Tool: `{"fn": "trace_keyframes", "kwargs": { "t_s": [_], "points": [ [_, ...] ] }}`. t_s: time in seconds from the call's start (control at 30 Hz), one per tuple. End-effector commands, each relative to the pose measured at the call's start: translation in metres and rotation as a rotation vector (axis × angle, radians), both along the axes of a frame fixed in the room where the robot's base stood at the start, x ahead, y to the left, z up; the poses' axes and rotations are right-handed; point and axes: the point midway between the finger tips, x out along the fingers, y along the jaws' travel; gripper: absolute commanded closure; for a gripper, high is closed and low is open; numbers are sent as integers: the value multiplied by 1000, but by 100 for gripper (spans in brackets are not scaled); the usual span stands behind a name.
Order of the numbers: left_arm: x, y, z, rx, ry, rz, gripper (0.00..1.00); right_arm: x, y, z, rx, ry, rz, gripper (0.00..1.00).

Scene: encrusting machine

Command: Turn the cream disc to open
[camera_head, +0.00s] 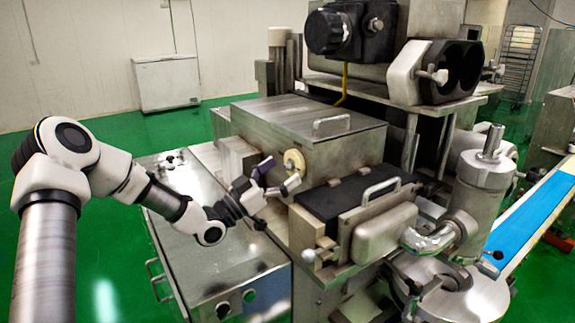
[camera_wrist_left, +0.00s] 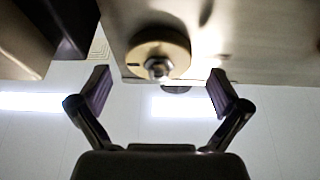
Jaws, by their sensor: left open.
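The cream disc (camera_head: 294,162) is mounted on the front side of the steel machine box, below and left of the box's top handle. In the left wrist view the disc (camera_wrist_left: 158,58) has a metal nut at its centre and sits ahead of the fingers, between their lines. My left gripper (camera_head: 277,175) is open just in front and to the left of the disc. In the wrist view its two fingers (camera_wrist_left: 156,92) are spread wide with nothing between them. I cannot tell from these views whether a finger touches the disc. My right gripper is not in view.
A steel box with a top handle (camera_head: 331,122) stands behind the disc. A black cover with a handle (camera_head: 381,190) lies to its right. A steel cabinet (camera_head: 225,270) stands below my left arm. A blue conveyor (camera_head: 530,222) is at far right. Green floor is open at left.

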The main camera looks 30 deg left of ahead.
Motion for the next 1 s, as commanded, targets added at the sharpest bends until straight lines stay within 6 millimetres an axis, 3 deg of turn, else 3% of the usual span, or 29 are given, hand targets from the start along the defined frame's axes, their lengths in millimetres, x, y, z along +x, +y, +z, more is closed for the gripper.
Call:
{"fn": "trace_keyframes", "kwargs": {
  "t_s": [0.1, 0.37, 0.4, 0.57, 0.6, 1.0],
  "points": [
    [11, -5, 6, 2, -1, -1, 0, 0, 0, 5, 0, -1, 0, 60],
    [14, -6, 7, -1, -2, -1, 0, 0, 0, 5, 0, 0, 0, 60],
    [14, -6, 7, 0, -2, -1, 4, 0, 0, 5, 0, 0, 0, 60],
    [14, -6, 7, 0, -1, -1, 60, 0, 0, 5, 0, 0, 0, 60],
    [14, -6, 7, 0, -1, -1, 63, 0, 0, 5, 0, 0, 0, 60],
    [14, -6, 6, -36, 13, 0, 63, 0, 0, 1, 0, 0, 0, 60]
  ]
}}
